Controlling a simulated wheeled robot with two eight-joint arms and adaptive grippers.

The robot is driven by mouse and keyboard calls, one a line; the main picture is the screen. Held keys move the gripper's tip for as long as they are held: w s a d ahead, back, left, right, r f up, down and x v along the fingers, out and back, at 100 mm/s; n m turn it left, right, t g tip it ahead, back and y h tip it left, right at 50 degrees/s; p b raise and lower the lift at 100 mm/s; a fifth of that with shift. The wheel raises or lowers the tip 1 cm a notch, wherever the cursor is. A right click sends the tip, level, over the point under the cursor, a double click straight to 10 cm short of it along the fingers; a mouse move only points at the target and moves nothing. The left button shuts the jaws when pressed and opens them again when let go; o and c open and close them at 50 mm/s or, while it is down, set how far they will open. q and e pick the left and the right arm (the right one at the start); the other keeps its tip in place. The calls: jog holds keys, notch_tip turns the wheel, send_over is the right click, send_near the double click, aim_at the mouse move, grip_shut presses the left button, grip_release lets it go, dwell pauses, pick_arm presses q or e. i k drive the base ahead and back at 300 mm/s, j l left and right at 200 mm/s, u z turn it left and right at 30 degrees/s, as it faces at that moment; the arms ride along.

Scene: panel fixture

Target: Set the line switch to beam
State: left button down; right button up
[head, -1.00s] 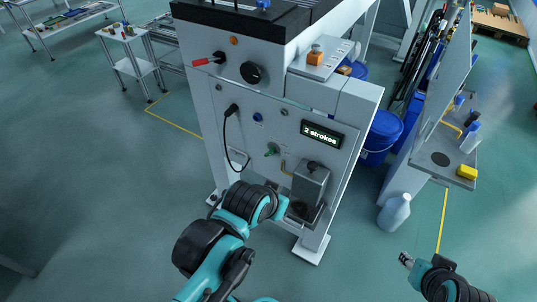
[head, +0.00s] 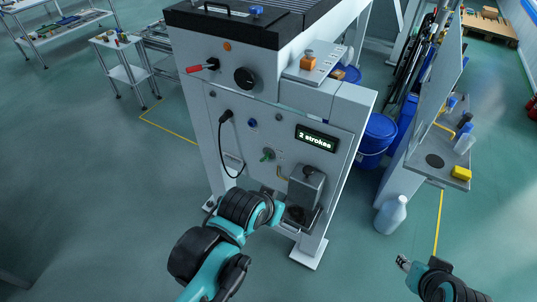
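The white panel fixture (head: 207,130) stands in the middle of the head view. Its front bears a red-handled lever (head: 203,67), a black round knob (head: 245,77), a small green-tipped switch (head: 268,155) and a lit display (head: 317,138) reading "2 strokes". No label shows which control is the line switch. My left arm reaches up in front of the panel's lower part, and its wrist hides most of my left gripper (head: 270,191); its fingers cannot be made out. My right gripper (head: 403,263) is at the lower right, away from the panel, small and seemingly empty; its finger gap is unclear.
A black cable (head: 221,150) hangs on the panel front. A grey box-shaped unit (head: 306,185) juts out beside my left wrist. A white jug (head: 390,214) stands on the floor to the right, near a blue bucket (head: 376,140). A side shelf (head: 436,161) holds bottles and a yellow sponge.

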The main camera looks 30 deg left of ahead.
aim_at(267, 154)
jog(key=l+u, duration=0.1)
jog(key=u, duration=0.3)
jog(key=l+u, duration=0.1)
jog(key=u, duration=0.65)
jog(key=k+l, duration=0.05)
